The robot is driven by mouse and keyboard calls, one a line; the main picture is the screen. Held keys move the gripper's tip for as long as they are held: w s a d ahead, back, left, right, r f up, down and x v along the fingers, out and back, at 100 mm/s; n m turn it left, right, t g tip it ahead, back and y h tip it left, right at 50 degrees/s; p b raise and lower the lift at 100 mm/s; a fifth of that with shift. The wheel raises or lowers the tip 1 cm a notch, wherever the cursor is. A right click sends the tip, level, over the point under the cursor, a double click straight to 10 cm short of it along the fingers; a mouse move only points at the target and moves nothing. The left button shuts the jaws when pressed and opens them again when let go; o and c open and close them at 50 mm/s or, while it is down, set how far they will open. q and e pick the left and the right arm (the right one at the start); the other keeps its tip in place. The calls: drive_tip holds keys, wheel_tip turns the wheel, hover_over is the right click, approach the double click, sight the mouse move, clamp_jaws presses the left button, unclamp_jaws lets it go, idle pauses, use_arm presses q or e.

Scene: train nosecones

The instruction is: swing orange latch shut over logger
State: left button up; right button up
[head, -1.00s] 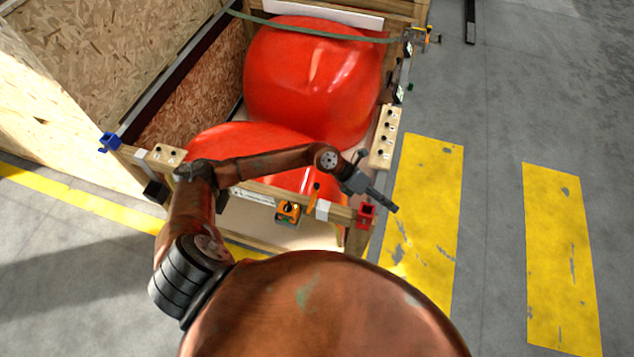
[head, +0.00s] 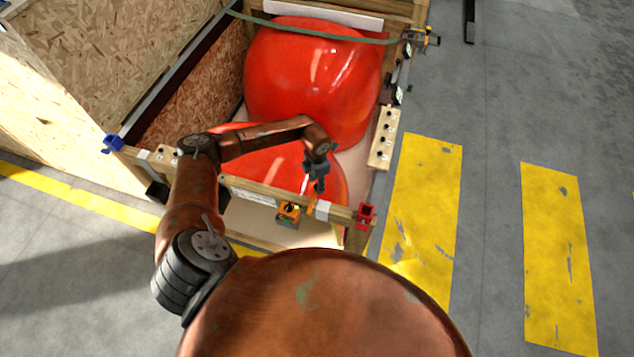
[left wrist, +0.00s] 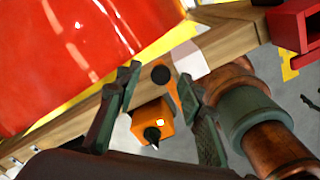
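The orange logger (head: 288,213) is a small boxy unit on the crate's front wooden rail. In the left wrist view the logger (left wrist: 152,118) shows between and beyond my fingers, with a dark round part on its face. The orange latch (left wrist: 174,88) is a narrow strip beside the logger, near a black round knob (left wrist: 160,74); it stands apart from the logger's face, and its lower part is partly hidden by a finger. My left gripper (head: 319,187) is above the rail, pointing down. In the wrist view its fingers (left wrist: 162,108) are apart, on either side of the knob; contact cannot be told.
Red nosecones (head: 312,80) fill the wooden crate behind the rail. A red bracket (head: 365,215) is at the rail's right end, a blue one (head: 112,143) at its left. A white label (head: 322,209) sits right of the logger. Open floor lies to the right.

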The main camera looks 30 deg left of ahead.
use_arm(q)
drive_tip(key=shift+f, duration=0.35)
drive_tip(key=shift+c, duration=0.6)
clamp_jaws()
